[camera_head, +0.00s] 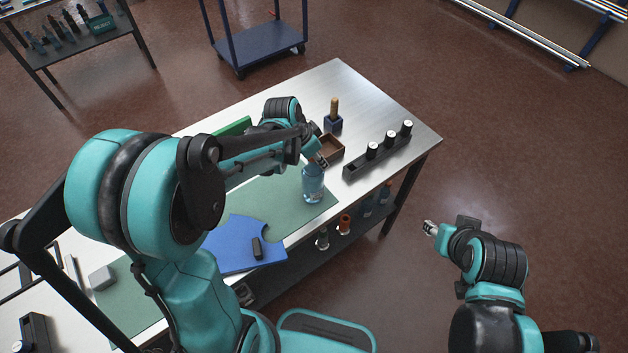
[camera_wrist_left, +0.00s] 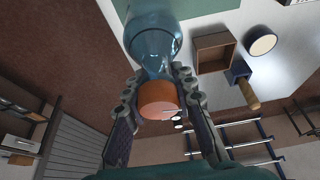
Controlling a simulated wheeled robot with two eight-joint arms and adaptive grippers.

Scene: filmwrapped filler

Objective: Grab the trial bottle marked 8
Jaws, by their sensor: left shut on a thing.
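A clear blue bottle (camera_head: 313,186) is upright over the green mat, near the table's front edge. I cannot tell whether its base touches the mat. My left gripper (camera_head: 319,160) is at its top. In the left wrist view, the bottle (camera_wrist_left: 155,45) has an orange cap (camera_wrist_left: 158,100), and the left gripper's fingers (camera_wrist_left: 158,88) are closed around the neck and cap. No number is readable on it. My right gripper (camera_head: 430,228) is off to the right, away from the table, with nothing visible in it; its finger gap is too small to judge.
A black rack (camera_head: 378,157) with white-topped items stands at the table's right. A brown open box (camera_head: 330,149) and a dark block with a wooden handle (camera_head: 334,118) are behind the bottle. Several bottles (camera_head: 345,224) are on the shelf below.

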